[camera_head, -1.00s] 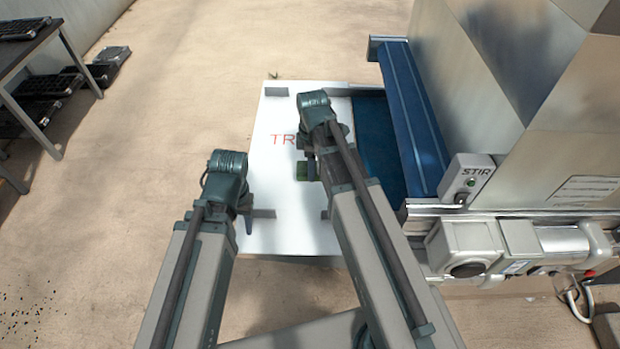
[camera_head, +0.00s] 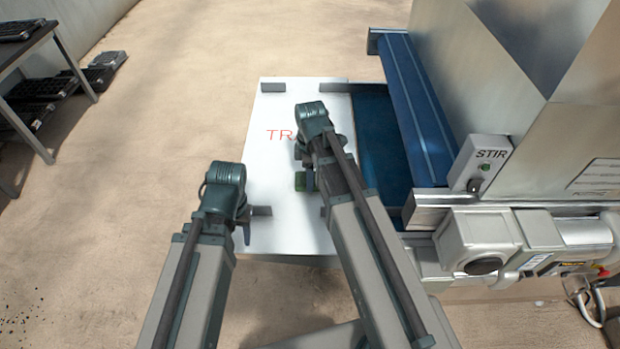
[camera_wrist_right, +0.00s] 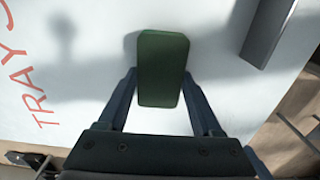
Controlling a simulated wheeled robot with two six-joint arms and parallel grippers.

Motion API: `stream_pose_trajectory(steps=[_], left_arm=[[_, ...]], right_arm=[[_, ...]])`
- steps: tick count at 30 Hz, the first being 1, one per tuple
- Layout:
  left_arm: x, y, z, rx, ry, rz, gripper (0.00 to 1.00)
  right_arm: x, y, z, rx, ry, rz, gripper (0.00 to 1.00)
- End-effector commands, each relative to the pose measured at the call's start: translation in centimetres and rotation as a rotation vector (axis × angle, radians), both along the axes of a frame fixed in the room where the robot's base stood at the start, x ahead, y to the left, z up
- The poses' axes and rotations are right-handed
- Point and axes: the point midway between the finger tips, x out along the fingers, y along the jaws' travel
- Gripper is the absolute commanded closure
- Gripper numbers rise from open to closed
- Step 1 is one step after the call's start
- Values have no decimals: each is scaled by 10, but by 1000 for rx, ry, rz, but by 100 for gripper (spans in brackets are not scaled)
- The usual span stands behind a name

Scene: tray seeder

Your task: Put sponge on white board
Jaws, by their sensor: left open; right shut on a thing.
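The green sponge (camera_wrist_right: 162,68) is between the fingers of my right gripper (camera_wrist_right: 161,92) in the right wrist view. A small part of the sponge (camera_head: 300,181) shows beside my right gripper (camera_head: 308,180) in the head view. The white board (camera_head: 285,226) with red lettering lies below it. The sponge is over the board; a shadow falls beside it, and I cannot tell whether it touches the surface. My left gripper (camera_head: 246,232) is at the board's left front edge, mostly hidden by its own wrist, with nothing seen in it.
Grey brackets (camera_head: 272,87) stand on the board near its edges. A blue belt (camera_head: 377,140) and a metal machine with a STIR switch box (camera_head: 482,163) stand to the right. A table with black trays (camera_head: 45,88) is at the far left. Floor between is clear.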

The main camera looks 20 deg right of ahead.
Motion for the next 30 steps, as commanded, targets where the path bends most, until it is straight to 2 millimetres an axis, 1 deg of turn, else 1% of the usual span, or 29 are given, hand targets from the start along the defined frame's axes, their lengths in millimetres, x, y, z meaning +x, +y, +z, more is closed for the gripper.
stream_pose_trajectory(steps=[6, 7, 11, 12, 23, 26, 30], left_arm=[[0, 0, -4, 0, 0, 0, 50], [0, 0, -3, 0, 0, 0, 50], [0, 0, -2, 0, 0, 0, 50], [0, 0, -2, 0, 0, 0, 50], [0, 0, 0, 0, 0, 0, 50], [0, 0, 5, 0, 0, 0, 50], [0, 0, 17, 0, 0, 0, 50]], right_arm=[[0, 0, -4, 0, 0, 0, 78], [0, 0, -3, 0, 0, 0, 30], [0, 0, -2, 0, 0, 0, 6], [0, 0, -2, 0, 0, 0, 3], [0, 0, 0, 0, 0, 0, 3], [0, 0, 5, 0, 0, 0, 3], [0, 0, 17, 0, 0, 0, 3]])
